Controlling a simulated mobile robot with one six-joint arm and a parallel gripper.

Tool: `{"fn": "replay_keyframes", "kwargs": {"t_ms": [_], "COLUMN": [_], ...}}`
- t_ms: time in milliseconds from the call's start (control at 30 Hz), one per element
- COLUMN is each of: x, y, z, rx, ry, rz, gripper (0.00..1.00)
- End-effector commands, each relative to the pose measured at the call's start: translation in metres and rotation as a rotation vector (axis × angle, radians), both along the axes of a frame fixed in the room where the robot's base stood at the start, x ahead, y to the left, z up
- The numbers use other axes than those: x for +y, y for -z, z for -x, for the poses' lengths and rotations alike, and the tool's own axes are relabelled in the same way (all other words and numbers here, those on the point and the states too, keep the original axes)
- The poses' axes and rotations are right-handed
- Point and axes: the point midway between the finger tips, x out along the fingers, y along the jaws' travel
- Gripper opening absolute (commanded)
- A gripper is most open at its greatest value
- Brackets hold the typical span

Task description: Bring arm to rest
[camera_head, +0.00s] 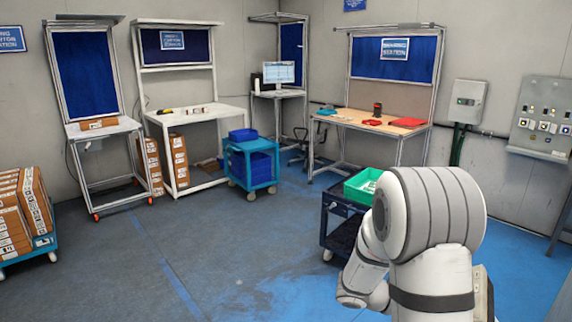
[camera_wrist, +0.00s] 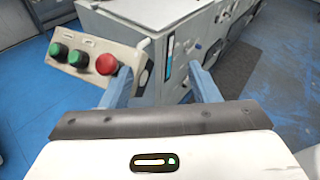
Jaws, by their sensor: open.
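My arm fills the right foreground of the head view, white with grey bands, bent at a rounded joint. Its gripper is hidden there. In the wrist view my gripper (camera_wrist: 160,88) is open, its two blue-grey fingers spread wide with nothing between them. Beyond the fingers stands a grey-white machine cabinet (camera_wrist: 150,15). A control box (camera_wrist: 88,62) with two green buttons and one red button is close to the left finger.
A dark cart (camera_head: 340,215) with a green bin (camera_head: 361,186) stands just left of my arm. Behind it is a workbench (camera_head: 350,121) with red items. A blue cart (camera_head: 250,165) and carton-loaded trolley (camera_head: 43,240) stand farther left. The floor (camera_head: 190,260) at centre left is clear.

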Motion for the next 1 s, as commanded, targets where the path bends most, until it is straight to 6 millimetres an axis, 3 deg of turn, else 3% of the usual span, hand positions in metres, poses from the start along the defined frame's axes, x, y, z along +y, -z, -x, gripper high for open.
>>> {"fn": "replay_keyframes", "kwargs": {"t_ms": [33,200,400,800,1000], "x": [0.006,0.034,0.080,0.179,0.200], "y": [-0.010,-0.024,-0.035,-0.067,-0.079], "z": [0.014,0.058,0.095,0.129,0.133], "rx": [-0.090,-0.376,-0.713,-1.272,-1.371], "ry": [0.058,0.265,0.515,1.023,1.153], "rz": [-0.052,-0.235,-0.463,-0.931,-1.044], "gripper": [0.55,0.55,0.55,0.55,0.55]}}
